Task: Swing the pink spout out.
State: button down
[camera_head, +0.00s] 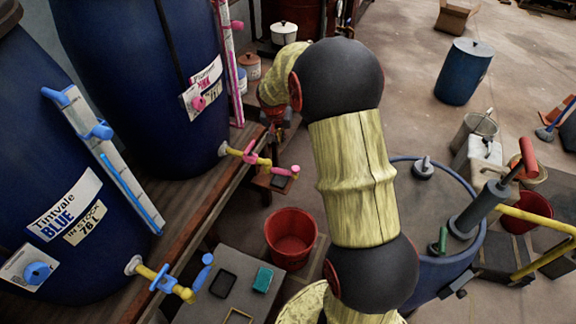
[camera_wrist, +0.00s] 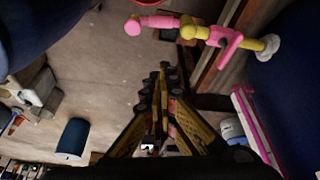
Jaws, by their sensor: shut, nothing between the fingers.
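The pink spout (camera_head: 284,171) sits at the end of the yellow pipe on the pink-labelled blue vat (camera_head: 150,75), with a pink valve handle (camera_head: 250,156) behind it. In the head view it points right, away from the vat. In the wrist view the spout (camera_wrist: 155,22) lies near the top, its rounded end to the left, and the yellow pipe (camera_wrist: 205,34) runs right to the vat wall. My gripper (camera_wrist: 163,68) is shut and empty, its fingertips below the spout in that picture and apart from it.
A second vat (camera_head: 60,190) with a blue spout (camera_head: 203,270) stands at left on the wooden shelf (camera_head: 190,215). A blue tank (camera_head: 440,272) with a lever stands at right. Open floor lies beyond, with a blue drum (camera_head: 463,72).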

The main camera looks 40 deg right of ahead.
jog(key=m, duration=0.1)
send_over(283, 173)
jog(key=w+d, duration=0.2)
jog(key=d, duration=0.2)
notch_tip(283, 173, down, 8)
jog(key=f, duration=0.1)
notch_tip(283, 173, down, 9)
jog(key=b, duration=0.5)
jog(key=shift+s+f, duration=0.15)
jog(key=shift+s, duration=0.1)
jog(key=shift+a, duration=0.1)
